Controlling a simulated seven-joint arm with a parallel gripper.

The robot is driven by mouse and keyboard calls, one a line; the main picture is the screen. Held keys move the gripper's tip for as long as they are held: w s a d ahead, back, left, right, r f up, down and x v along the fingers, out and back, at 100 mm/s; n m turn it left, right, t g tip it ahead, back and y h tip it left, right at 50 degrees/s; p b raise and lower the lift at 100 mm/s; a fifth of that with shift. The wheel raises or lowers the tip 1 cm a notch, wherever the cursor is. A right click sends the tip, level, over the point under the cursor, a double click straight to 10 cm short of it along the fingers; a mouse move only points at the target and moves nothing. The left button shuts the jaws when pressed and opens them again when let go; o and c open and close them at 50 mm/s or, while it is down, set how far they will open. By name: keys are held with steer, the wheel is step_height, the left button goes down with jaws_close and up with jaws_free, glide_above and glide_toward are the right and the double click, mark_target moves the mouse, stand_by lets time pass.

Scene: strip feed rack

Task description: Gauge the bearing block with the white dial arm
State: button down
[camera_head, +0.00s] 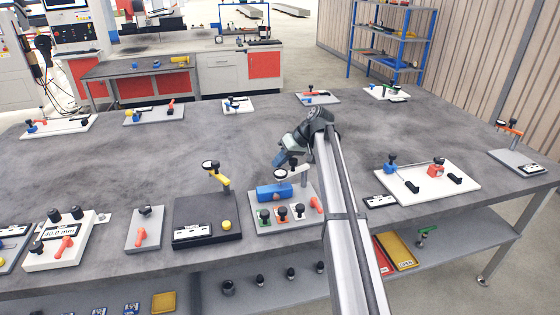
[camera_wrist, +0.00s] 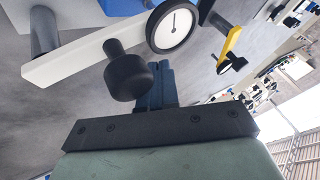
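The bearing block is probably the blue block (camera_head: 272,192) on the grey plate in the head view; its edge shows in the wrist view (camera_wrist: 122,6). The white dial arm (camera_wrist: 85,52) carries a black knob (camera_wrist: 131,77) and a round white dial (camera_wrist: 171,24). In the head view the dial (camera_head: 281,174) stands above the block. My gripper (camera_head: 280,159) is just above and behind this dial. In the wrist view its blue fingers (camera_wrist: 157,86) look together, with nothing seen between them. The knob partly covers them; I cannot tell whether they touch it.
Green, orange and white stations with black knobs (camera_head: 282,213) and a red handle (camera_head: 316,204) sit at the plate's front. A black base (camera_head: 205,232) with a yellow dial arm (camera_head: 220,176) stands to the left. A white plate (camera_head: 430,190) lies right.

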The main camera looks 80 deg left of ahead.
steer(key=w+a+r, duration=0.4)
steer(key=a+r, duration=0.4)
steer(key=shift+w+a, duration=0.15)
steer(key=shift+w, duration=0.15)
stand_by(1.2)
